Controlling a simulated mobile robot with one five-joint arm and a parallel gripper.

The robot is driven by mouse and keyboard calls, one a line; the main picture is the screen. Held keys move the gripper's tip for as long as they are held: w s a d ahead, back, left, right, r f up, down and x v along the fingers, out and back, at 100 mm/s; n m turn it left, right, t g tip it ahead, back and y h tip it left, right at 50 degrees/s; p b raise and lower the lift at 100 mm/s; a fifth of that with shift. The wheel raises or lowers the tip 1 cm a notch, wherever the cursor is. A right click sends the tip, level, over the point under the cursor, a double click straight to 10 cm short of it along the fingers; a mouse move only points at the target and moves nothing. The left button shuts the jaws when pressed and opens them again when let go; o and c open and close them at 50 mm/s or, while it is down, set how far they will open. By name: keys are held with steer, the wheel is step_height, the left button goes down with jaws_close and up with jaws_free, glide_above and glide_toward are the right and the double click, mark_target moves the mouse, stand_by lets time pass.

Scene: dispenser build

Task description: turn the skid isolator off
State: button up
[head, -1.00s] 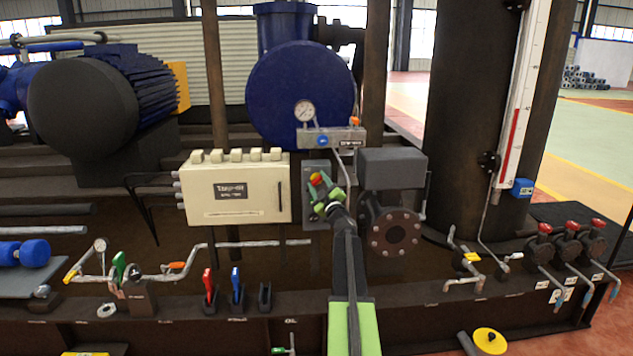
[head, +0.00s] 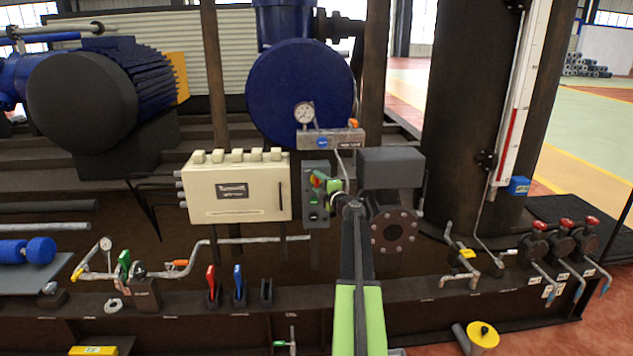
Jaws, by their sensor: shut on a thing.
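The skid isolator is a narrow grey box (head: 316,213) between the cream junction box and the grey box over the flanged pipe. A small red and yellow rotary handle (head: 315,180) is on its upper front. My gripper (head: 322,183), with green fingers, reaches in from the right and is shut on this handle. The fingers cover much of the handle, so its exact angle is hard to read. Below it the isolator's face shows small dark fittings and a label too small to read.
The cream junction box (head: 237,190) stands close on the left. The grey box (head: 390,168) and flanged pipe (head: 394,231) are close on the right. A gauge manifold (head: 331,139) is just above. Red and blue levers (head: 238,283) stand on the skid's front beam.

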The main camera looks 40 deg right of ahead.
stand_by(0.5)
steer(key=o, duration=1.4)
steer(key=shift+c, duration=0.2)
steer(key=v, duration=1.7)
steer(key=shift+s+r, duration=0.2)
steer(key=shift+s, duration=0.05)
steer(key=shift+a, duration=0.1)
